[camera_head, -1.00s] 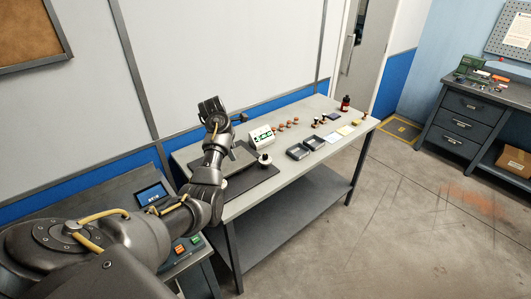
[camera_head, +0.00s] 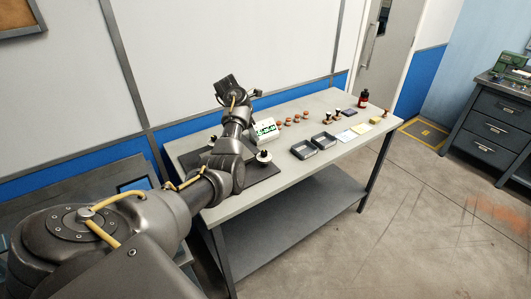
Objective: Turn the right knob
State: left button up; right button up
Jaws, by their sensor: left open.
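A dark plate (camera_head: 246,180) lies on the near left part of the grey table. A round white knob-like part with a dark top (camera_head: 263,157) stands at its right side, and I take it for the right knob. A white box with a green display (camera_head: 264,129) stands just behind it. My left arm crosses over the plate and hides much of it. My left gripper (camera_head: 230,86) is open and empty, above the table's back edge, behind and left of the knob and apart from it. My right gripper is out of view.
Two grey trays (camera_head: 302,150) and several orange-brown pieces (camera_head: 293,119) lie on the table (camera_head: 285,179). A wall runs behind the table.

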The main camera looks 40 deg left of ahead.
aim_at(264, 151)
pick_arm(q)
jog(key=p+x, duration=0.1)
jog(key=x, duration=0.9)
jog(key=shift+d+f, duration=0.1)
jog(key=shift+f, duration=0.15)
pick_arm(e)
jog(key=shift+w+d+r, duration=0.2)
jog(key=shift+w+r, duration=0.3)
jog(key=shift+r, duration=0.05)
pick_arm(q)
jog(key=c, duration=1)
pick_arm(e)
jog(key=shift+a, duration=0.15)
